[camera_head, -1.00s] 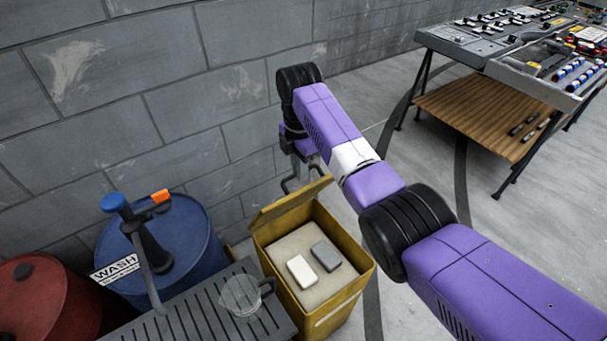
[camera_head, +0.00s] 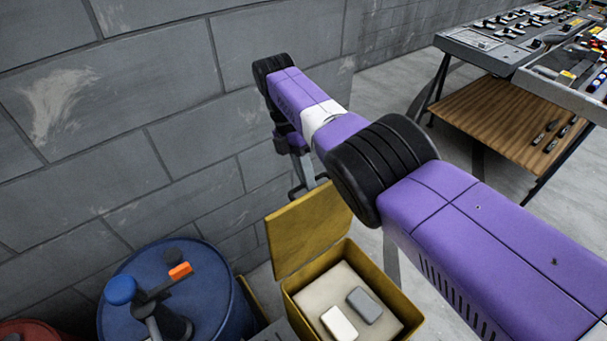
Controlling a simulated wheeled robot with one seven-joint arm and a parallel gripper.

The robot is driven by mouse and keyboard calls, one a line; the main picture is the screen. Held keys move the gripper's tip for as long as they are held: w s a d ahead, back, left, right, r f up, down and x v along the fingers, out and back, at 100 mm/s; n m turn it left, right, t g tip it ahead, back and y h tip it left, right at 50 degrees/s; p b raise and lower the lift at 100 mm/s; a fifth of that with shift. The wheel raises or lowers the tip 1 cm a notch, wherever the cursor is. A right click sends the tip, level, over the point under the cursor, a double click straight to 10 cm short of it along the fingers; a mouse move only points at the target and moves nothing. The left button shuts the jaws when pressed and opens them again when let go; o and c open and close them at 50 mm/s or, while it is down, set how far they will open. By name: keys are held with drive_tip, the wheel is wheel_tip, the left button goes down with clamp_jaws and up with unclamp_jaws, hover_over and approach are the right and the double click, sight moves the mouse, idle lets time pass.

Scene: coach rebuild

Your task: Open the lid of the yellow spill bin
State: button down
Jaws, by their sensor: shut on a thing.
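The yellow spill bin (camera_head: 376,262) stands at the lower middle with its lid (camera_head: 305,228) raised, tilted up toward the wall behind the opening. Inside lie a white block (camera_head: 339,324) and a dark grey block (camera_head: 364,305) on a pale surface. My gripper (camera_head: 302,188) is at the lid's raised edge, beside the wall, and is shut on the lid's handle (camera_head: 294,194). The fingertips and most of the handle are small and partly hidden by the lid.
A blue drum (camera_head: 215,288) with a pump and orange part (camera_head: 180,271) stands left of the bin. A red drum (camera_head: 20,331) shows at the lower left corner. The grey block wall (camera_head: 185,120) is close behind. A workbench (camera_head: 510,120) stands right.

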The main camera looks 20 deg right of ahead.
drive_tip(key=shift+a+f, duration=0.15)
drive_tip(key=shift+f, duration=0.2)
drive_tip(key=c, duration=1.5)
unclamp_jaws()
drive_tip(key=shift+r, duration=0.15)
drive_tip(key=shift+r, duration=0.1)
